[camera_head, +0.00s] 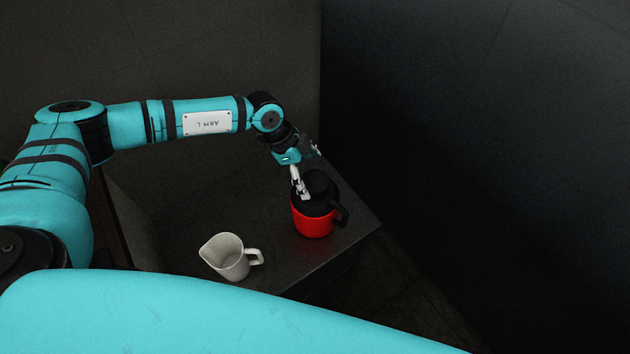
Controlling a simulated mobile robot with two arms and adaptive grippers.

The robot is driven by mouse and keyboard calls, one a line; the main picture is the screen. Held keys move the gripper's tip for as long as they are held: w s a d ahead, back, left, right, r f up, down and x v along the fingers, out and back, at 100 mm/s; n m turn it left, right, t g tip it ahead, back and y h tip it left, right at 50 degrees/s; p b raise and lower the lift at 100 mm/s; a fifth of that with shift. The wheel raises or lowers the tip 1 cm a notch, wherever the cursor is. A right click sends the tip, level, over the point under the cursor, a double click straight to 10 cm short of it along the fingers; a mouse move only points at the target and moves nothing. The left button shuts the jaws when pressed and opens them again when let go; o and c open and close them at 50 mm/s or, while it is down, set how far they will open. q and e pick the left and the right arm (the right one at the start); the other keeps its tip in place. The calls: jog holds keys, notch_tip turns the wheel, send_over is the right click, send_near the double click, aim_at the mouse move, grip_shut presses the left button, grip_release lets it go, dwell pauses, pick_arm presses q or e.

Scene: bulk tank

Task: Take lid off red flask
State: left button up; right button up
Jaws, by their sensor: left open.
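The red flask (314,226) stands upright on the dark table near its right edge, with a black handle (341,214) on its right side. Its black lid (318,186) sits on top. My left gripper (302,187) reaches down from above and is open at the lid's left side. One pale finger shows in front of the lid. The other finger is hidden or too dark to make out, and I cannot tell whether the fingers touch the lid. My right gripper is out of view.
A white pitcher (228,258) stands on the table (181,219) to the left of the flask and closer to me. The table's right edge (366,232) is close to the flask. A dark wall rises behind.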

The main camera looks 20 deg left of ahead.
aim_at(315, 180)
pick_arm(q)
jog(key=x, duration=0.4)
jog(key=shift+w+f+p, duration=0.2)
jog(key=shift+w+p, duration=0.15)
jog(key=shift+p, duration=0.05)
jog(key=shift+c, duration=0.2)
jog(key=c, duration=0.8)
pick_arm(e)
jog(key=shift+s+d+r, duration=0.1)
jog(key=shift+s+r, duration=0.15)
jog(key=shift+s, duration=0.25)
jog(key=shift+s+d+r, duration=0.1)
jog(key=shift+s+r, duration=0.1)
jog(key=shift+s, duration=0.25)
